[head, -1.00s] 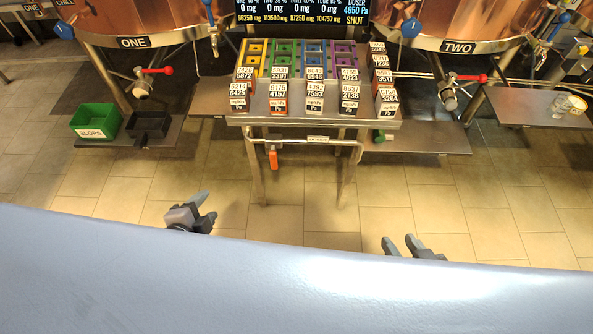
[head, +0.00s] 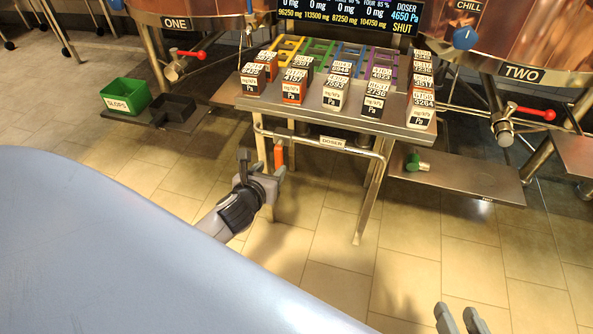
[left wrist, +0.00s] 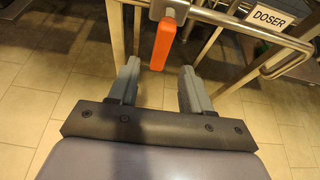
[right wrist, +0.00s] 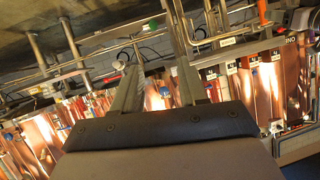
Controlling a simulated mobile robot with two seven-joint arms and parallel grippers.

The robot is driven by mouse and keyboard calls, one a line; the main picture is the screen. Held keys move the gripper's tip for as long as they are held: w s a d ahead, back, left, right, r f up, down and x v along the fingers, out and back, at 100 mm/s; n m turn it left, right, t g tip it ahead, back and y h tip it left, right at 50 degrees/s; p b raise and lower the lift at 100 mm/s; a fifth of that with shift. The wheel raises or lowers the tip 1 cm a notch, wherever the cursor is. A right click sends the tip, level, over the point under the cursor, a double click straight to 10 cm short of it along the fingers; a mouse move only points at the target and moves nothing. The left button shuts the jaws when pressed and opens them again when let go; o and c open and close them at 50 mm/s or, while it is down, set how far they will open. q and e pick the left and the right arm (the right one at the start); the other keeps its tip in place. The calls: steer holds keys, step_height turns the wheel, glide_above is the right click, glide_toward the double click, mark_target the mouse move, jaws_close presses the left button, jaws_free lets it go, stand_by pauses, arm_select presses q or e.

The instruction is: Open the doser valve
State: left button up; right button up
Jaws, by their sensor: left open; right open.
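The doser valve's orange handle (head: 279,157) hangs straight down from the pipe under the doser bench (head: 330,117). The display (head: 401,15) above reads DOSER 4650 Pa, SHUT. My left gripper (head: 262,166) is open, just in front of and below the handle. In the left wrist view the orange handle (left wrist: 162,45) hangs ahead, with its lower end in line with the gap between the fingertips (left wrist: 160,68); I cannot tell whether it is between them in depth. My right gripper (head: 459,316) is open and empty at the bottom right, away from the valve.
A front rail with a DOSER label (head: 333,143) runs beside the handle. Several labelled boxes (head: 334,93) stand on the bench. A green SLOPS bin (head: 125,96) and a black tray (head: 172,110) sit left. Red-handled taps (head: 190,54) are on the copper vessels. Floor in front is clear.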

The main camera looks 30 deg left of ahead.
mark_target(278, 161)
arm_select(q)
steer(key=shift+w+f, duration=0.15)
steer(key=shift+w, duration=0.1)
steer(key=shift+w+f, duration=0.1)
steer(key=shift+w, duration=0.2)
steer(key=b+x, duration=0.2)
steer(key=x, duration=0.2)
steer(key=shift+w+a+f+b, duration=0.2)
steer(key=shift+w+b, duration=0.05)
steer(key=shift+b, duration=0.1)
steer(key=shift+b+x, duration=0.3)
steer(key=shift+x, duration=0.5)
steer(key=shift+r, duration=0.15)
arm_select(e)
steer(key=a, duration=0.1)
steer(key=y, duration=0.1)
steer(key=a, duration=0.1)
steer(key=shift+w+a+f+m+y, duration=0.3)
steer(key=shift+w+f, duration=0.1)
arm_select(q)
jaws_close()
